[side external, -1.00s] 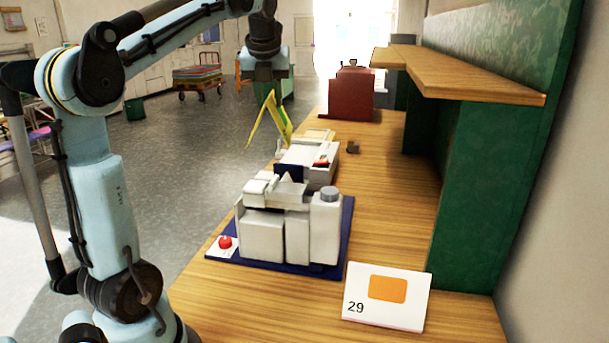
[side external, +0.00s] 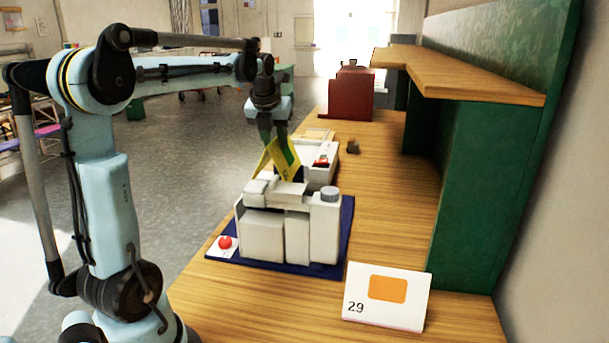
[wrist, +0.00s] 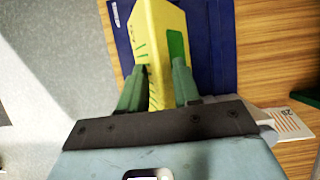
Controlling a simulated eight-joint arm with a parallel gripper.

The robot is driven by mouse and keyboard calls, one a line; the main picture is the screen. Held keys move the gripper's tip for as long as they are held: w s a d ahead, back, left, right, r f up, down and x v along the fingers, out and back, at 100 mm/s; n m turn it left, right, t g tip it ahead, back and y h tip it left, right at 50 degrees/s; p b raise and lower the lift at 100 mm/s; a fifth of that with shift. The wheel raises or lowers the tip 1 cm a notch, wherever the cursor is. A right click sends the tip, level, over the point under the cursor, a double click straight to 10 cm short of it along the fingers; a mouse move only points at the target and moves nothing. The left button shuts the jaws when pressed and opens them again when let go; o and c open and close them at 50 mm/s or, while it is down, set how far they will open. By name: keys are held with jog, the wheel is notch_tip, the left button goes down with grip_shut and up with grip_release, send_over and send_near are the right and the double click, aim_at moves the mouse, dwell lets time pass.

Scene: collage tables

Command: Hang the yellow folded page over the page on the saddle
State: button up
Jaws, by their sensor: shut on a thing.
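The yellow folded page (side external: 284,160), with a green patch on one face, hangs tent-like from my gripper (side external: 273,134). In the side view it is just above and behind the white blocky machine (side external: 262,237). I cannot tell whether it touches the saddle, which is hidden behind the page and the machine's top. The wrist view shows the yellow page (wrist: 155,40) between the two green fingers of my gripper (wrist: 160,88), which are shut on it. The page on the saddle cannot be made out.
The machine stands on a dark blue base (side external: 343,240) with a red button (side external: 225,242). A card marked 29 (side external: 386,297) stands in front. A green shelf unit (side external: 480,190) rises at right. The table's middle right is clear.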

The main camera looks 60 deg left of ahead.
jog(key=shift+f, duration=6.05)
jog(key=o, duration=0.8)
jog(key=shift+v, duration=3)
